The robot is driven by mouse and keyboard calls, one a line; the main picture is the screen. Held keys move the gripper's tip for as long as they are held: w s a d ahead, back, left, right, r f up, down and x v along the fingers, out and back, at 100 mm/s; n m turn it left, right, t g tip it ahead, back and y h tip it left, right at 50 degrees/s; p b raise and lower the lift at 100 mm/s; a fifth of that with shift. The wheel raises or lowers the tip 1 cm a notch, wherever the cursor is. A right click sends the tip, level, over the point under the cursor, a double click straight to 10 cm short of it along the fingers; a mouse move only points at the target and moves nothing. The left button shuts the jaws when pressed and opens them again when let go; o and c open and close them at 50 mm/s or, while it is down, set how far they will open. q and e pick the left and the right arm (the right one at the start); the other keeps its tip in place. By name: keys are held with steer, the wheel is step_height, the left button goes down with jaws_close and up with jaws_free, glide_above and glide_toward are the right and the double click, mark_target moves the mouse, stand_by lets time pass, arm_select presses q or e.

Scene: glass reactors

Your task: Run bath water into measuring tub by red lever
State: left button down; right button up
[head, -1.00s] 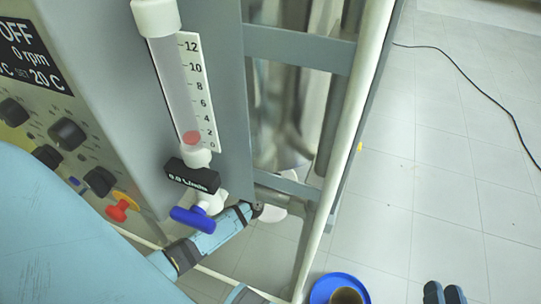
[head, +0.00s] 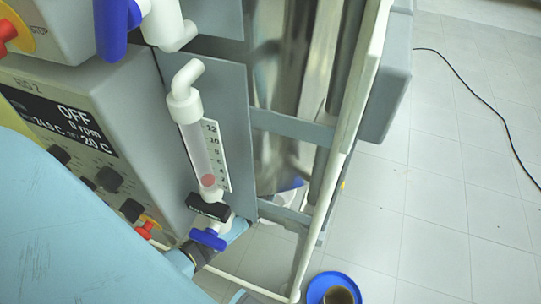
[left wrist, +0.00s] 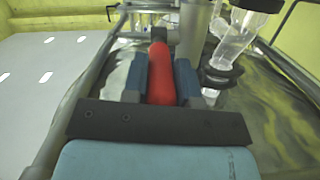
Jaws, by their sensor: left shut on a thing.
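In the left wrist view a red lever (left wrist: 160,88) stands between the fingers of my left gripper (left wrist: 160,62). The gripper is shut on it. A round blue tub (head: 318,289) with a brown-filled vessel inside is on the floor at the bottom. I cannot tell if it is the measuring tub. My right gripper is out of view.
A control box with an OFF display (head: 75,118) and knobs stands at the left. A pale frame post (head: 350,130) runs beside the metal vessel (head: 283,75). A black cable (head: 483,90) lies on the otherwise clear tiled floor at the right.

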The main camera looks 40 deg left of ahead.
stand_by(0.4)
arm_select(q)
steer(key=c, duration=0.9)
jaws_free()
steer(key=p+v, duration=0.2)
steer(key=v, duration=1.1)
steer(key=shift+s+p, duration=0.3)
steer(key=shift+s, duration=0.1)
steer(key=shift+d+r, duration=0.1)
